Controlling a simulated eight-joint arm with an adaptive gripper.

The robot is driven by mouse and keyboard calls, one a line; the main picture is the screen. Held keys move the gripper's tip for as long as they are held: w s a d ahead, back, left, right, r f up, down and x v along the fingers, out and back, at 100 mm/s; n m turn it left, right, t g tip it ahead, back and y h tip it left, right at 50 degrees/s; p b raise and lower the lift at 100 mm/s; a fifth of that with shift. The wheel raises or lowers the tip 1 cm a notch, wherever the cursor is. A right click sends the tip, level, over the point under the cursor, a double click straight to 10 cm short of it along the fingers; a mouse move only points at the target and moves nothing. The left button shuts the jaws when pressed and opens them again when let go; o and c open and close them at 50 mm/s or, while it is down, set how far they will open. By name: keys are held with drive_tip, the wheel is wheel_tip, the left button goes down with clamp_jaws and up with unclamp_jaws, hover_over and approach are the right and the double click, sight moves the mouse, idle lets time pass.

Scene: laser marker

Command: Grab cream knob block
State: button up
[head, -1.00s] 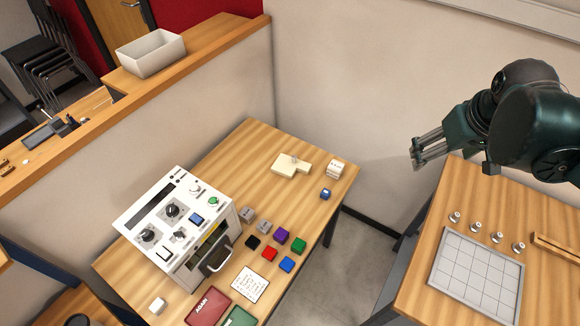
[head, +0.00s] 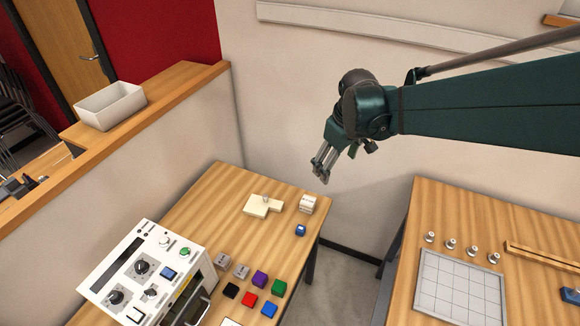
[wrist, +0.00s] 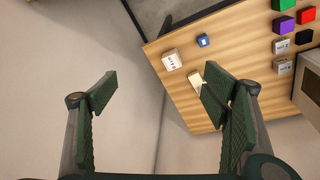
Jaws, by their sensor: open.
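The cream knob block (head: 258,208), a flat cream piece with a small knob on top, lies at the back of the left wooden table (head: 215,200). In the wrist view the cream knob block (wrist: 195,80) is mostly hidden behind the right-hand finger. My gripper (head: 320,174) is open and empty, high above and to the right of the block in the head view. In the wrist view the open fingers of my gripper (wrist: 156,85) have bare wall and the table edge between them.
A cream cube (head: 308,204) and a small blue block (head: 300,230) stand to the block's right. Several coloured cubes and a white control box (head: 150,270) are nearer. A low partition (head: 150,150) borders the table's left. Another table (head: 400,260) stands right, across a gap.

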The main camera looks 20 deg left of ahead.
drive_tip(key=a+f+n+g, duration=0.1)
drive_tip(key=a+f+n, duration=0.1)
drive_tip(key=a+f, duration=0.45)
drive_tip(key=a+f+n, duration=0.2)
drive_tip(key=a+f, duration=0.2)
drive_tip(key=a, duration=0.5)
drive_tip(key=n+g+h, duration=0.1)
drive_tip(key=n, duration=0.2)
hover_over(261, 206)
drive_tip(key=f, duration=1.1)
drive_tip(key=shift+a+f+b, duration=0.1)
drive_tip(key=shift+a+b, duration=0.2)
drive_tip(key=shift+w, duration=0.1)
drive_tip(key=shift+f, duration=1.3)
drive_tip(key=shift+d+f, duration=0.15)
drive_tip(key=shift+f, duration=1.15)
drive_tip(key=shift+d+f, duration=0.1)
drive_tip(key=shift+f, duration=1.2)
drive_tip(key=c, duration=1.2)
